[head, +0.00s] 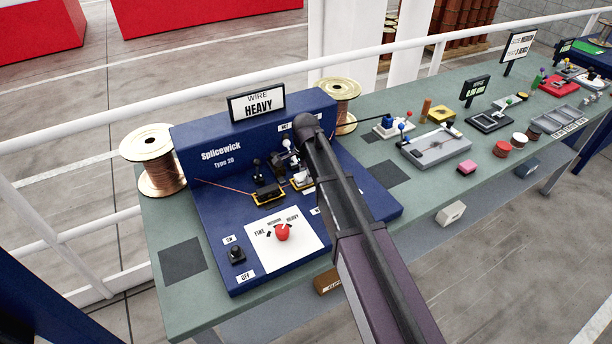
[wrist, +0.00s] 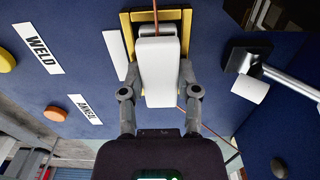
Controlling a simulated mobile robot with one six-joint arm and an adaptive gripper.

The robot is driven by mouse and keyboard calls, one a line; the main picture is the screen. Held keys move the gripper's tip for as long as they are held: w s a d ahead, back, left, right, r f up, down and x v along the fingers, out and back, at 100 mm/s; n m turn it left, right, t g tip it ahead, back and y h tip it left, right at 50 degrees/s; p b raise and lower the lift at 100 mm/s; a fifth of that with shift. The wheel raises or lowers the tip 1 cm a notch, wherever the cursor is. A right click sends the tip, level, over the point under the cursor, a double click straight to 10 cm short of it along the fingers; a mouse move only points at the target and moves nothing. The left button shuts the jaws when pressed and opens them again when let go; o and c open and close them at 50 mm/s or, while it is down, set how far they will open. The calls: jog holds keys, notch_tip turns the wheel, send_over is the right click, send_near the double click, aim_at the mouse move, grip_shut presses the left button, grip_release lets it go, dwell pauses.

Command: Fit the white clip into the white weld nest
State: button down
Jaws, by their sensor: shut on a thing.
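The white clip (wrist: 158,72) is held between the two fingers of my gripper (wrist: 158,78) in the wrist view. It lies over a yellow-edged nest (wrist: 126,24), whose frame shows around its upper end. The clip hides the middle of this nest, so I cannot tell whether it is seated. In the head view, the yellow-edged nest with white parts (head: 302,182) is on the blue machine, beside my arm. My arm hides most of my gripper and the clip there.
The blue Splicewick machine (head: 215,180) has a dark nest with yellow edging (head: 268,193) to the left and a red selector knob (head: 282,232) in front. A copper wire (head: 225,185) runs in from the left. A lever with a black head (wrist: 246,56) is right of the clip.

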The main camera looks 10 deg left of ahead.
jog(key=shift+f+b, duration=0.25)
jog(key=shift+b, duration=0.05)
jog(key=c, duration=0.7)
grip_release()
jog(key=shift+s, duration=0.1)
jog(key=o, duration=0.3)
jog(key=shift+o, duration=0.3)
jog(key=shift+f, duration=0.1)
notch_tip(320, 180, up, 13)
jog(key=p, duration=1.2)
jog(key=shift+f+p, duration=0.15)
jog(key=shift+p, duration=0.15)
